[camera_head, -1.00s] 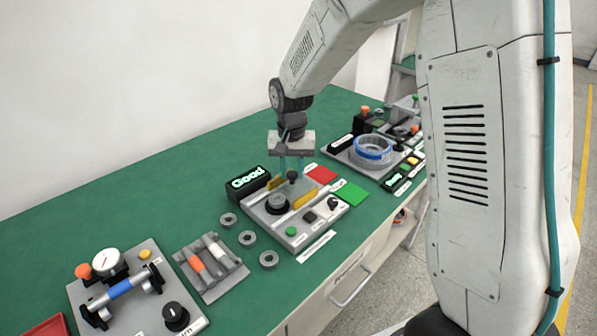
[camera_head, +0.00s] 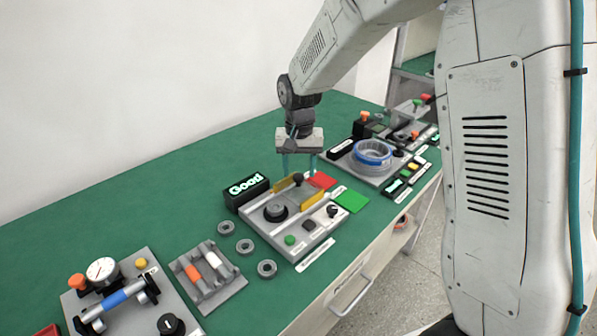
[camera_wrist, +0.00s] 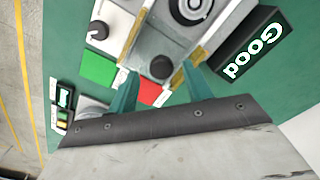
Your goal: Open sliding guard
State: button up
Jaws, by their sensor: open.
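The sliding guard is a clear-grey plate (camera_wrist: 151,46) with yellow side strips (camera_head: 312,199), on a grey fixture (camera_head: 260,238). A black knob (camera_head: 298,180) stands on the guard's far right end and also shows in the wrist view (camera_wrist: 160,67). My gripper (camera_head: 299,172) is open and points down at the knob. In the wrist view its teal fingertips (camera_wrist: 158,74) lie on either side of the knob; contact is unclear. A dark round part (camera_head: 276,208) sits on the fixture, left of the knob.
A "Good" display (camera_head: 247,191) stands behind the fixture. Red (camera_head: 320,180) and green (camera_head: 351,200) pads lie to its right. A motor ring station (camera_head: 371,155) stands farther right. Loose grey rings (camera_head: 245,246) and a roller tray (camera_head: 207,277) lie left on the green bench.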

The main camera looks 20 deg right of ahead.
aim_at(300, 177)
notch_tip(300, 177, up, 6)
jog(key=shift+r, duration=0.25)
dwell(0.4)
jog(key=shift+s+f+n, duration=0.2)
jog(key=shift+s+n, duration=0.1)
jog(key=shift+s, duration=0.05)
jog(key=s+d+r+n, duration=0.1)
jog(key=s+d+r, duration=0.2)
jog(key=s, duration=1.3)
jog(key=s+d+r+n+t, duration=0.1)
jog(key=s+r, duration=0.5)
jog(key=s, duration=1)
jog(key=d+n, duration=0.1)
jog(key=d, duration=0.1)
jog(key=shift+s+d+r, duration=0.15)
jog(key=shift+s+d, duration=0.2)
jog(key=shift+d, duration=0.05)
